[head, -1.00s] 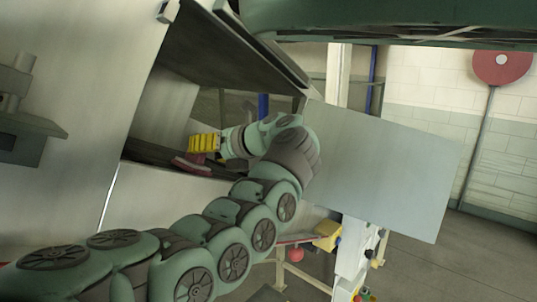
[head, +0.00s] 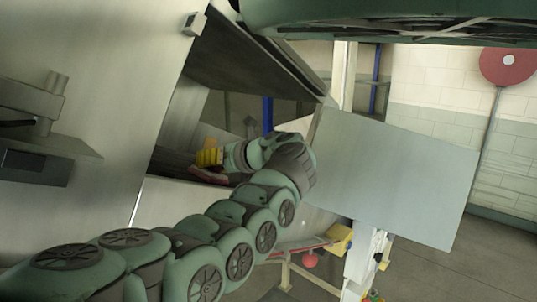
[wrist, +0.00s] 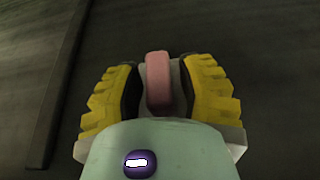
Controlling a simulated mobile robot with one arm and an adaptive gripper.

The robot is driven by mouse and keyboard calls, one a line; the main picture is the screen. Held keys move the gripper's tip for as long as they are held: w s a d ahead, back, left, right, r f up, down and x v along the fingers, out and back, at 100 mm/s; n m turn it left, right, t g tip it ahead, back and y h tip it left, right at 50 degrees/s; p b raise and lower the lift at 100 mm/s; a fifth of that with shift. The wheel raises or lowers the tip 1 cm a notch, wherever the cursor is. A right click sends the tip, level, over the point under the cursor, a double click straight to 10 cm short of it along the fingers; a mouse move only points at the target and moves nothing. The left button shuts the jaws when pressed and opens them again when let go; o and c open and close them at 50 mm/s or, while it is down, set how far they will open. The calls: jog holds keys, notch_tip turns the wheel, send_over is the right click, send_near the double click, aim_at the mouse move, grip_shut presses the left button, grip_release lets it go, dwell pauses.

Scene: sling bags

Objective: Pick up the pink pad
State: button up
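The pink pad (wrist: 158,82) shows in the wrist view as a narrow upright strip between the two yellow fingers of my gripper (wrist: 159,90). Narrow gaps show on both sides of it, so the fingers look open around it and not pressed on it. In the head view, my gripper (head: 209,157) is inside the open metal compartment, and the reddish-pink pad (head: 208,176) lies just below the fingers near the compartment's front edge.
The compartment has a metal side wall and a sloping upper panel (head: 255,75). A flat grey panel (head: 390,175) stands right of my arm, close to my wrist. A yellow object (head: 338,240) and a red ball (head: 310,259) are below it. Open floor lies at the right.

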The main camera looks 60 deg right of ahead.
grip_shut()
dwell(0.3)
